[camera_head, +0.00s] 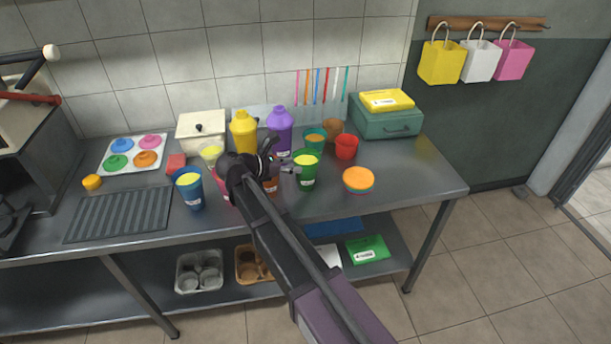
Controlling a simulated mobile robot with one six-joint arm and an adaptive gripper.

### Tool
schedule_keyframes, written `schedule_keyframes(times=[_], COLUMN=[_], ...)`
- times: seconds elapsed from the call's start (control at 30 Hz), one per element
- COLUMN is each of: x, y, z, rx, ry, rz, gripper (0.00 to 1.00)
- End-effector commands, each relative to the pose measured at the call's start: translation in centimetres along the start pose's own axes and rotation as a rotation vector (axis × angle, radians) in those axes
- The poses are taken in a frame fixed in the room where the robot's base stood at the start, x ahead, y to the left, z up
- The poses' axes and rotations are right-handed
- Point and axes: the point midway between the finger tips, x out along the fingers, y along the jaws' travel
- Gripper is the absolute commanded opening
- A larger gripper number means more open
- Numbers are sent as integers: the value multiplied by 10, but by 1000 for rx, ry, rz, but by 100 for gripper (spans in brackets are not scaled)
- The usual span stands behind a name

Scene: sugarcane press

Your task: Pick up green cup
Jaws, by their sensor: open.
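A green cup (307,181) with yellow-green contents and a white label stands upright on the metal table, right of centre. My gripper (290,170) is open just left of the green cup, its fingers pointing right toward it. I cannot tell whether they touch it. A second, teal-green cup (314,147) with brownish contents stands just behind the green cup. My arm hides part of the orange cup (271,183) and the pink cup (221,187) to the left.
A red cup (346,148), an orange lid stack (358,179), and yellow (243,133) and purple (280,131) bottles stand nearby. A blue cup (189,191) is at left. A green case (386,122) is at back right. The table's front right is clear.

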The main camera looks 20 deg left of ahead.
Motion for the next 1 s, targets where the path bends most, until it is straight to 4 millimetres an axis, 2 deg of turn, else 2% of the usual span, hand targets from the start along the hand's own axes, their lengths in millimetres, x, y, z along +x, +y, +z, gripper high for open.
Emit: schedule_keyframes(times=[0.03,0.2,0.73,1.0], x=[8,23,30,58], y=[0,0,0,2], z=[-2,-1,0,0], rx=[0,0,0,1], ry=[0,0,0,0], rz=[0,-1,0,-1], gripper=[52,52,52,52])
